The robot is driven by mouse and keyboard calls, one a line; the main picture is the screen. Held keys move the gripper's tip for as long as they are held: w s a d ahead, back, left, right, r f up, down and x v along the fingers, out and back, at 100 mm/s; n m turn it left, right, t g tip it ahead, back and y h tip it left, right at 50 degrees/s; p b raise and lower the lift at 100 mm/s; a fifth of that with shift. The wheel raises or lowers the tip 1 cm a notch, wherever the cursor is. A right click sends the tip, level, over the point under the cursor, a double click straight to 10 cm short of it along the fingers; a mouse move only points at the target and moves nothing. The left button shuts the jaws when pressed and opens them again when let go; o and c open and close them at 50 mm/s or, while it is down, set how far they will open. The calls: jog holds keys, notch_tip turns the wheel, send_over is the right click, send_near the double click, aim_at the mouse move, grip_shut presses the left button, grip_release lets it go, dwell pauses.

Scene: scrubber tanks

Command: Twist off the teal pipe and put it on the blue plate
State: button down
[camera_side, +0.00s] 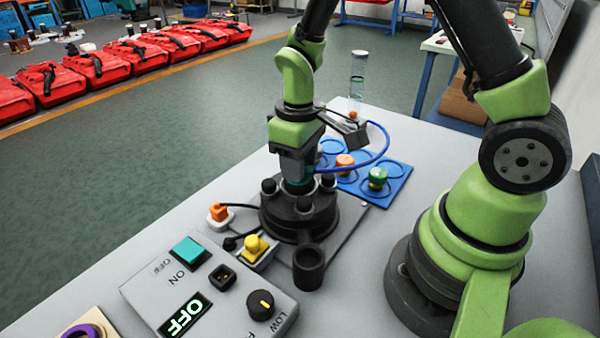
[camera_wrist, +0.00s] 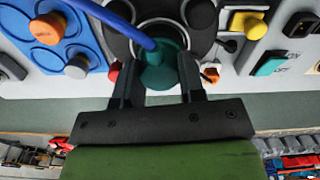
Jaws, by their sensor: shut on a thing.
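The teal pipe (camera_wrist: 158,70) stands in the round black scrubber base (camera_side: 310,222), with a blue hose at its top. In the side view only a little of the pipe (camera_side: 297,180) shows, the rest hidden by my gripper. My gripper (camera_side: 297,174) points down over the base and is shut on the pipe. In the wrist view its two dark fingers (camera_wrist: 159,84) lie on either side of the pipe. The blue plate (camera_side: 399,171) lies behind and to the right of the base. It also shows at the upper left of the wrist view (camera_wrist: 88,58).
An orange-topped piece (camera_side: 345,161) and a green-topped piece (camera_side: 377,176) stand on the plate. A clear tube (camera_side: 357,75) rises at its back. A control box (camera_side: 215,290) reading OFF is in front. Yellow (camera_side: 255,246) and orange plugs (camera_side: 218,212) sit left of the base.

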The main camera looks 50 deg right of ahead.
jog(key=shift+n, duration=0.8)
jog(key=shift+n, duration=0.7)
jog(key=shift+n, duration=0.3)
grip_release()
jog(key=shift+r, duration=3.5)
